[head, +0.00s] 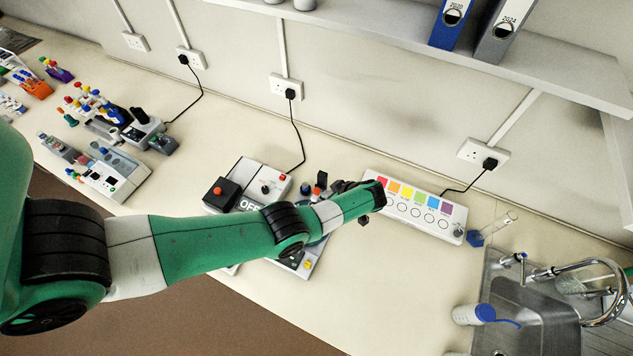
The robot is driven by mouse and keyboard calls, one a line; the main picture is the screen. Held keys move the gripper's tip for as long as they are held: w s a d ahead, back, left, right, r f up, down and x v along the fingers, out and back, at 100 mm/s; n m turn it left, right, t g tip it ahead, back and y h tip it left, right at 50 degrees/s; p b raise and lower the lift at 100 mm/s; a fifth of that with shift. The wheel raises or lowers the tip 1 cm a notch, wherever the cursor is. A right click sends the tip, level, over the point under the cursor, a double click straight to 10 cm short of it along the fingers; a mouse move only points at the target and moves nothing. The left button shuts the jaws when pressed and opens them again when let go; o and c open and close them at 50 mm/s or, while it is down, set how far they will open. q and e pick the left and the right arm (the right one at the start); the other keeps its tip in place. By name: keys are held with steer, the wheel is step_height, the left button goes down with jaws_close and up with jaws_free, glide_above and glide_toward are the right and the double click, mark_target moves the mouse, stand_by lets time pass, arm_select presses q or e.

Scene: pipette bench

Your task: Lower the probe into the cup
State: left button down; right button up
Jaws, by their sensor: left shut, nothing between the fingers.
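My left arm reaches in from the left across the bench. Its dark gripper (374,196) is at the front edge of the panel with coloured squares; the fingers are small and dark, and shut on nothing. The arm covers part of a grey device with red and black controls (250,185). I cannot pick out a probe or an upright cup for certain. A pale bottle or cup with a blue top (470,314) lies on its side by the sink. A glass tube in a blue holder (490,230) leans right of the panel. My right gripper is out of view.
The white panel (460,209) with a row of coloured squares is plugged into a wall socket. A steel sink (530,318) with a tap is at the right. Racks and small instruments (108,172) fill the left. The bench front, right of centre, is clear.

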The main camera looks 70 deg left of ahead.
arm_select(q)
steer(key=p+v, duration=0.3)
steer(key=v, duration=0.8)
steer(key=shift+d+r, duration=0.15)
steer(key=shift+r, duration=0.15)
steer(key=shift+w, duration=0.1)
